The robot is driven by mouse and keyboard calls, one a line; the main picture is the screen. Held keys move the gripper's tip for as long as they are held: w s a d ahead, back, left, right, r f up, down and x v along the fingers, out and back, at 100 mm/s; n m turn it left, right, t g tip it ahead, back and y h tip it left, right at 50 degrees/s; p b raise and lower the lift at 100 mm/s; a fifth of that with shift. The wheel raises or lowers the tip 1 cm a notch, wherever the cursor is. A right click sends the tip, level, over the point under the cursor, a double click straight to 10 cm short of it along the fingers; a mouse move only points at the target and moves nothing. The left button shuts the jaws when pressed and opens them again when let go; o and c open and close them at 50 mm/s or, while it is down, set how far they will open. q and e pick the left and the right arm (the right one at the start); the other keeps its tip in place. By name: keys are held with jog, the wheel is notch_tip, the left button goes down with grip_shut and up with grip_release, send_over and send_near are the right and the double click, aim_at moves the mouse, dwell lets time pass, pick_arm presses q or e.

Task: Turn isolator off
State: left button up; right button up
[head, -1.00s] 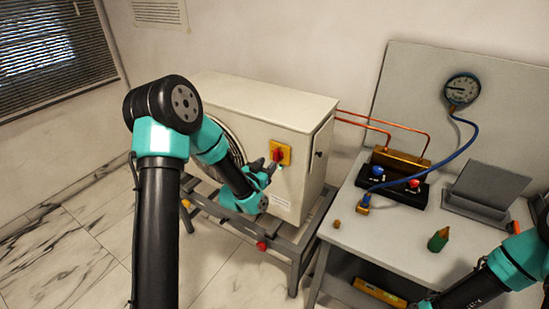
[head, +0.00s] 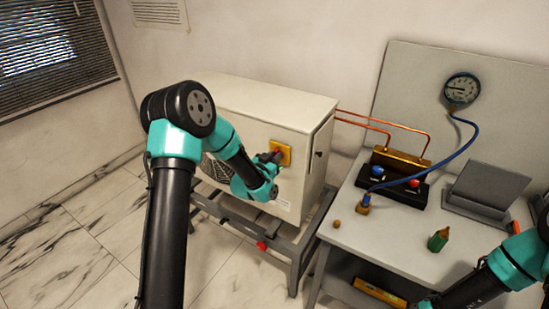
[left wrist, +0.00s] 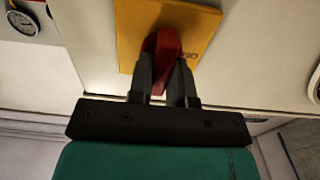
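The isolator is a red rotary handle (left wrist: 166,48) on a yellow plate (left wrist: 196,30), on the front of a cream cabinet. In the head view the yellow plate (head: 283,150) shows, with the red handle partly hidden by my gripper. My left gripper (left wrist: 163,78) is at the handle, with one dark finger on each side of it. The fingers are close together and look closed on the handle. In the head view my left gripper (head: 270,160) reaches the plate from the lower left.
The cream cabinet (head: 255,97) stands on a grey metal frame (head: 290,240). To the right, a workbench (head: 385,225) carries a manifold with blue and red knobs (head: 396,178), a hose to a gauge (head: 461,89), and a green item (head: 438,240). Copper pipes link cabinet and manifold.

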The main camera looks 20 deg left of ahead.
pick_arm(q)
grip_shut()
jog(key=shift+n, duration=0.4)
jog(key=n, duration=0.3)
jog(key=shift+a, duration=0.15)
jog(key=n, duration=0.4)
jog(key=shift+a+f+n, duration=0.1)
jog(key=shift+a+n, duration=0.05)
jog(key=shift+n, duration=0.25)
jog(key=n, duration=0.4)
jog(key=shift+a+f, duration=0.1)
jog(key=shift+f, duration=0.05)
jog(key=n, duration=0.5)
jog(key=shift+f+n, duration=0.2)
jog(key=shift+n, duration=0.1)
